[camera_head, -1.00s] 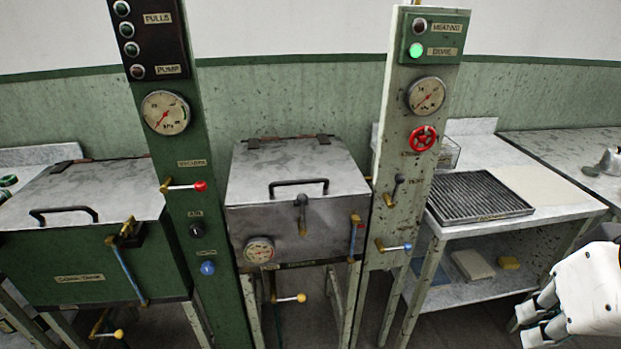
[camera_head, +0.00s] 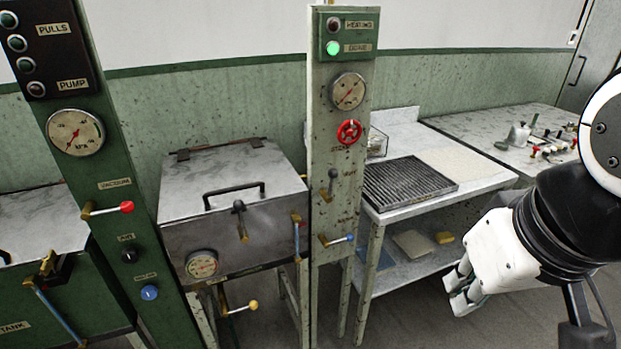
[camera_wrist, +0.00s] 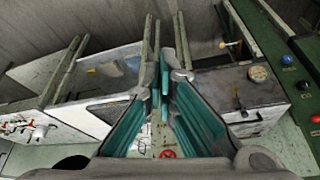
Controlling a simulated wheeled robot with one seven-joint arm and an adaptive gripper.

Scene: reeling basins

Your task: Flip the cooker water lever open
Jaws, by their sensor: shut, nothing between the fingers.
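The cooker (camera_head: 275,235) is a steel box with a closed lid, left of a pale green control post (camera_head: 322,215). My gripper (camera_head: 459,292) is shut and empty, right of the post and apart from the levers. In the wrist view, my gripper (camera_wrist: 165,78) points toward the posts and legs; its fingers hide part of the post.
A side table (camera_head: 478,187) with a dark grate (camera_head: 408,184) stands right of the post, with a lower shelf between the post and my gripper. A yellow-knobbed lever (camera_head: 245,307) sits under the cooker. Bare floor lies in front of the table.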

